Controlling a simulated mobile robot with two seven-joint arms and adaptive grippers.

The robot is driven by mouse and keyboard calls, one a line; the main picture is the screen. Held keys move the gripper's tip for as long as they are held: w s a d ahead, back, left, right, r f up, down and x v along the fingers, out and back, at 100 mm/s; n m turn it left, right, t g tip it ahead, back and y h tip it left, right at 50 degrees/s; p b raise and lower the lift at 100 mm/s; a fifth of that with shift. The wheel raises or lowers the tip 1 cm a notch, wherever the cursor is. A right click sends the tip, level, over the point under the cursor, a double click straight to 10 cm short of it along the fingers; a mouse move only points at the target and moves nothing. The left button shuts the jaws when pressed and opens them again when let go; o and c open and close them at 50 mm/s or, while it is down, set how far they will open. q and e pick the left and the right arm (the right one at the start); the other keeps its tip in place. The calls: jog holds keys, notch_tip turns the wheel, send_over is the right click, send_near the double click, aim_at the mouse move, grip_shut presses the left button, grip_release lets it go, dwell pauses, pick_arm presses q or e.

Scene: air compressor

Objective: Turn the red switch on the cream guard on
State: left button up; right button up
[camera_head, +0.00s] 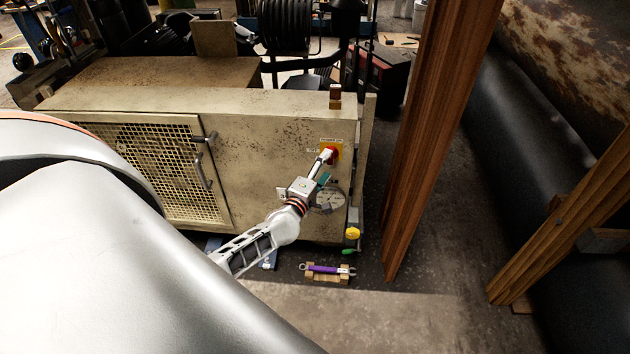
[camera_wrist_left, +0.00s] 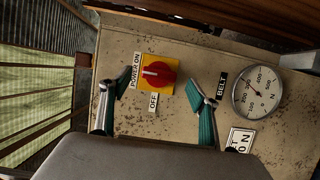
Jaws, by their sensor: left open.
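The red switch (camera_head: 331,153) sits on a yellow plate at the upper right of the cream guard (camera_head: 250,140). In the left wrist view the red switch (camera_wrist_left: 160,75) is a round knob with a white mark pointing left, toward the POWER ON label (camera_wrist_left: 136,71). The OFF label (camera_wrist_left: 153,101) is below it. My left gripper (camera_head: 325,160) is in front of the switch and partly covers it. In the left wrist view my left gripper (camera_wrist_left: 156,86) is open, one finger on each side of the knob, with gaps to it. My right gripper is not in view.
A round gauge (camera_wrist_left: 257,92) is right of the switch in the left wrist view. A mesh grille with a handle (camera_head: 203,170) is left on the guard. A wooden post (camera_head: 430,130) stands close to its right. A purple-handled tool (camera_head: 328,269) lies on wood blocks below.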

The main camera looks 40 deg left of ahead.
pick_arm(q)
jog(key=s+d, duration=0.1)
jog(key=s, duration=0.7)
jog(key=shift+s+d, duration=0.1)
jog(key=shift+d, duration=0.1)
jog(key=s+d+f+m+g+h, duration=0.2)
jog(key=s+d+f+m+g, duration=0.1)
jog(key=s+d+m, duration=0.7)
jog(key=s+d+f+m+g+h, duration=0.3)
jog(key=s+d+f+m, duration=0.3)
jog(key=s+d+m, duration=0.4)
jog(key=s+m+g, duration=0.1)
jog(key=m, duration=0.3)
jog(key=shift+s+d+f+h, duration=0.25)
jog(key=shift+s+d+h, duration=0.05)
jog(key=shift+s+d, duration=0.1)
